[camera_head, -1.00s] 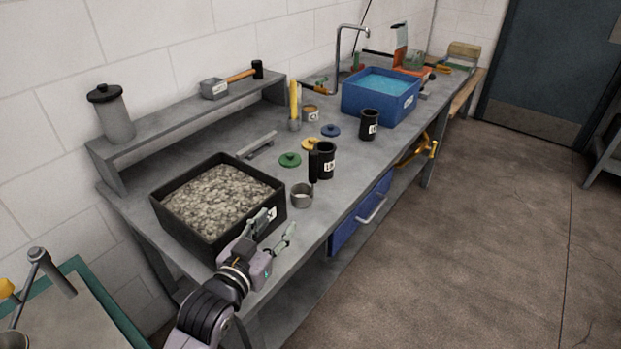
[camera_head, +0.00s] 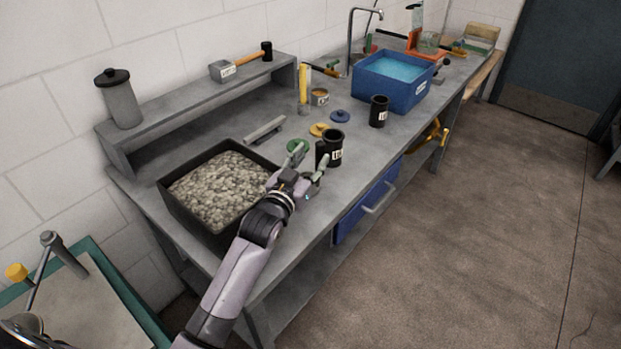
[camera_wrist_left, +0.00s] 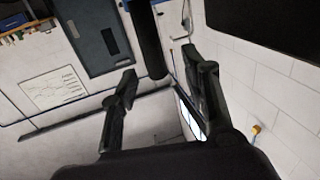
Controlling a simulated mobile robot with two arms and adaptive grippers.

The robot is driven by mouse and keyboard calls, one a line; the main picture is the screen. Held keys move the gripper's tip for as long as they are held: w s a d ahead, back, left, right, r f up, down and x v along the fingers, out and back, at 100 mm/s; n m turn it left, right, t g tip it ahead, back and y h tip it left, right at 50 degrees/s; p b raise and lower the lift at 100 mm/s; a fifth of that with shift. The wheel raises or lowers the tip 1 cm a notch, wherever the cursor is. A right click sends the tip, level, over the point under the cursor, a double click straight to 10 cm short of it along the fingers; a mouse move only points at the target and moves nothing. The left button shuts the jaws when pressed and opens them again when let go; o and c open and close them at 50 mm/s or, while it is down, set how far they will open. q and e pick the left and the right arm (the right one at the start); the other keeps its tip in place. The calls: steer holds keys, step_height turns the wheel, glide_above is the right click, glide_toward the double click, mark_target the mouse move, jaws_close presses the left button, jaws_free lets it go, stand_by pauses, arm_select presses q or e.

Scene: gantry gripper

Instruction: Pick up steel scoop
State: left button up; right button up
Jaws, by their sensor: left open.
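The steel scoop is a small grey cup with a dark upright handle (camera_head: 320,151), standing on the workbench (camera_head: 304,240) just left of a black labelled cup (camera_head: 334,150). My left gripper (camera_head: 310,158) is open at the scoop, and it hides most of the grey cup. In the left wrist view a dark rod, seemingly the handle (camera_wrist_left: 150,45), stands between the two spread fingers (camera_wrist_left: 165,82). I cannot tell whether a finger touches it. My right gripper is not in view.
A black tray of gravel (camera_head: 188,223) lies left of my gripper. Green (camera_head: 298,146), yellow (camera_head: 319,129) and blue (camera_head: 340,116) lids lie behind. Another black cup (camera_head: 379,111) and a blue water bin (camera_head: 394,82) stand farther along. A shelf (camera_head: 180,112) runs along the wall.

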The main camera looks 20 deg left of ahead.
mark_target(319, 153)
arm_select(q)
steer(key=w, duration=0.2)
steer(key=w+d+p, duration=0.1)
steer(key=w, duration=0.2)
steer(key=shift+f, duration=0.2)
steer(key=shift+r, duration=0.1)
jaws_close()
